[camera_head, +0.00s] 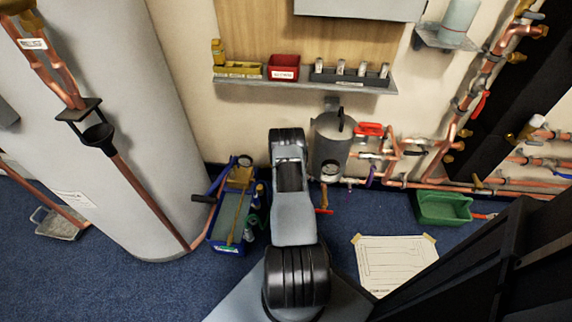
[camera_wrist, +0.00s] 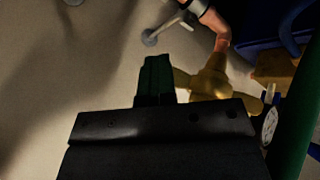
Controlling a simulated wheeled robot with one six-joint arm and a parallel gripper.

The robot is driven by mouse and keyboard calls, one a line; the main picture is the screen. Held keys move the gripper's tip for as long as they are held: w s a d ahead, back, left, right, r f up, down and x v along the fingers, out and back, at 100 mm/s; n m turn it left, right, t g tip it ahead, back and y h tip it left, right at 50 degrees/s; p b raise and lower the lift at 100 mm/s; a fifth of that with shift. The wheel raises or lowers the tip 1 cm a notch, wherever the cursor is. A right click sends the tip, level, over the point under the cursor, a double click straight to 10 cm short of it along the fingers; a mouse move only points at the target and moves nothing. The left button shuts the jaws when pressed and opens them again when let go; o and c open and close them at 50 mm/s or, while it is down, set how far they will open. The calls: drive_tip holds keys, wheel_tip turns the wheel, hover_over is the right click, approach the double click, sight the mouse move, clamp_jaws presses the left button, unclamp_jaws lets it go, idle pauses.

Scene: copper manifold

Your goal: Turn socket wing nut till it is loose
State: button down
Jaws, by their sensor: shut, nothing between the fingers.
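In the wrist view a brass fitting with flat wings (camera_wrist: 210,80), which looks like the socket wing nut, sits on the end of a copper pipe (camera_wrist: 213,24). My gripper (camera_wrist: 156,75) is shut and empty, its dark green fingertips together just left of the brass wings. One wing reaches towards the fingers; I cannot tell whether they touch. The black gripper body covers the lower part of the view. In the head view my arm hides the gripper, and I cannot pick out the wing nut there.
A blue tote with tools (camera_head: 228,235) stands on the floor left of my arm. A grey canister (camera_head: 331,146) and copper pipes with a red valve handle (camera_head: 369,130) are to its right. A shelf (camera_head: 300,84) runs above. A paper sheet (camera_head: 394,262) lies on the carpet.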

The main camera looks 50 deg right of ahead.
drive_tip(key=shift+w+d+r, duration=0.1)
drive_tip(key=shift+d+r, duration=0.25)
drive_tip(key=shift+d, duration=0.3)
drive_tip(key=shift+r, duration=0.15)
drive_tip(key=a+f+p+v, duration=0.1)
drive_tip(key=p+v, duration=0.3)
drive_tip(key=v, duration=0.9)
drive_tip(key=shift+s+a+r, duration=0.3)
drive_tip(key=shift+p, duration=0.3)
